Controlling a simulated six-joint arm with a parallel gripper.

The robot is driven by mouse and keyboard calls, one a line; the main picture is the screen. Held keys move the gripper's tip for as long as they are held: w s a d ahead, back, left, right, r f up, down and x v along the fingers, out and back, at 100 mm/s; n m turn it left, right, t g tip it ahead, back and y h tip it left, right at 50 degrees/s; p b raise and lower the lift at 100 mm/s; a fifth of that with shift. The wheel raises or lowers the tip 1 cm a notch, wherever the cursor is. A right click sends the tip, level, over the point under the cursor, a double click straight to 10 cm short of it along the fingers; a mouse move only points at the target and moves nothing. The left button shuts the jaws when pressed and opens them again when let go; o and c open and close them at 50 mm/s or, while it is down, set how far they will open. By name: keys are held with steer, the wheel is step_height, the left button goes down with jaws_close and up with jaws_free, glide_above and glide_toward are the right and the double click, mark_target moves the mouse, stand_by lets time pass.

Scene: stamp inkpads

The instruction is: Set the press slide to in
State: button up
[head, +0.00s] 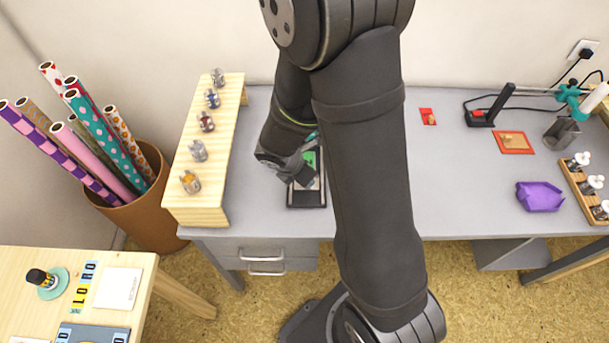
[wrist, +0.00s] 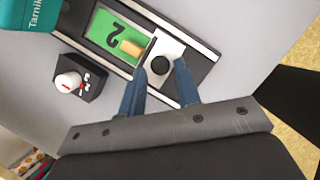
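The press slide shows in the wrist view as a black-framed track (wrist: 205,52) with pale rails. A green plate (wrist: 104,28) marked "2" with a tan block (wrist: 131,48) lies in it. Nearer me is a white carriage (wrist: 168,45) with a round black knob (wrist: 160,66). My gripper (wrist: 160,72) is open, its two blue fingers on either side of the knob with visible gaps. I cannot tell the fingertips' exact height. In the head view the track (head: 307,198) is partly hidden by my gripper (head: 300,178).
A black block with a white knob (wrist: 68,82) and a teal box (wrist: 32,12) stand beside the track. A wooden rack (head: 215,200) with several small metal pieces is on the left.

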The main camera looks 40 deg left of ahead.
steer(key=shift+w+f, duration=0.2)
steer(key=shift+f, duration=0.35)
jaws_close()
steer(key=shift+w+a+r, duration=0.1)
steer(key=shift+w+a, duration=1.45)
steer(key=shift+a, duration=0.1)
jaws_free()
steer(key=shift+w, duration=0.1)
